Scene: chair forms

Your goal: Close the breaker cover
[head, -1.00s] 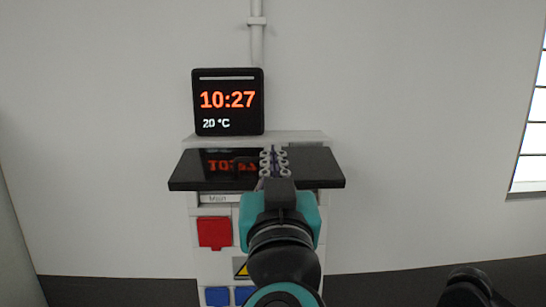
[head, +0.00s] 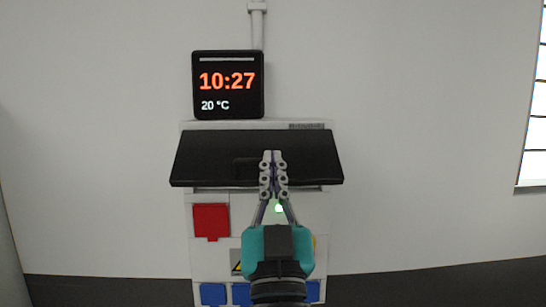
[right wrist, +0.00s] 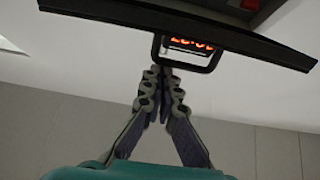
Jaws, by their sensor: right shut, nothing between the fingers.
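The breaker cover is a glossy black panel (head: 205,160) hinged across the upper front of a white electrical box. In the head view it stands out from the box, sloping down toward me, not flat against it. My left gripper is out of view.
The box (head: 237,215) carries a red socket cover (head: 211,221) and blue ones (head: 213,294) below the breaker cover. A black clock (head: 228,85) stands on top, under a wall pipe (head: 257,35).

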